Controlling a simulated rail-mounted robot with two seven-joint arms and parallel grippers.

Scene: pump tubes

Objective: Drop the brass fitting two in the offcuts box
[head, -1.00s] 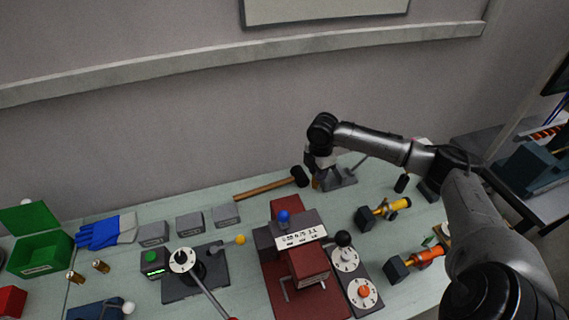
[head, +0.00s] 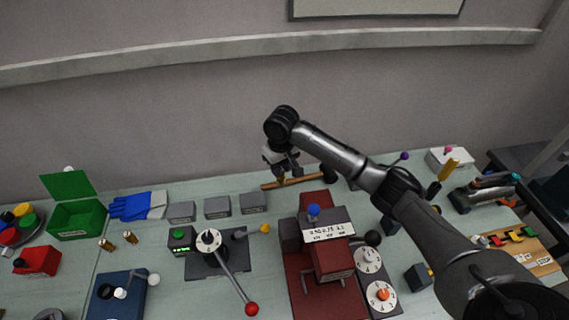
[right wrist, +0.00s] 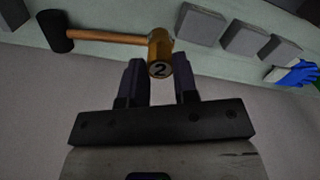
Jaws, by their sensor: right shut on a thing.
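My right gripper (head: 284,178) is above the back of the bench, in front of the hammer's handle. In the right wrist view its fingers (right wrist: 160,82) are shut on brass fitting two (right wrist: 160,48), a brass cylinder with a dark "2" on its end face. In the head view the fitting is small and mostly hidden by the fingers. A green box (head: 76,224) with its lid open stands at the left of the bench; its label is too small to read, so I cannot tell if it is the offcuts box. My left gripper is not in view.
Two brass fittings (head: 106,244) stand in front of the green box. Blue and white gloves (head: 138,206) and several grey blocks (head: 217,207) lie between box and gripper. A hammer (head: 327,173) lies behind the gripper. A lever stand (head: 232,263) and red machine (head: 320,290) are nearer.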

